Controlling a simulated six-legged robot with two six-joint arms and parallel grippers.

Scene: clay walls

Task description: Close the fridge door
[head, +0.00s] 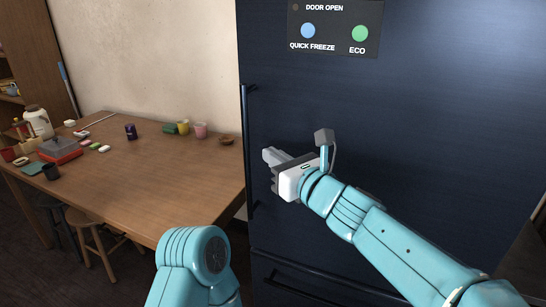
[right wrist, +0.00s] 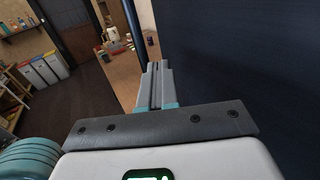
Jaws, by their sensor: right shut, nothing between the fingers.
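The dark blue fridge door (head: 430,120) fills the right of the head view and looks flush with the fridge front. Its vertical handle (head: 250,150) runs along the door's left edge. My right gripper (head: 268,154) is shut and empty in front of the door, just right of the handle. In the right wrist view, the shut fingers (right wrist: 155,75) point along the dark door surface (right wrist: 235,60); I cannot tell whether they touch it. My left arm shows at the bottom of the head view, but its gripper is out of view.
A wooden table (head: 160,185) with cups, a kettle (head: 38,120) and a red box (head: 60,148) stands left of the fridge. Stools (head: 95,235) stand below its front edge. A panel (head: 335,27) on the door reads "DOOR OPEN", its small lamp dark. A lower drawer handle (head: 320,290) juts out.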

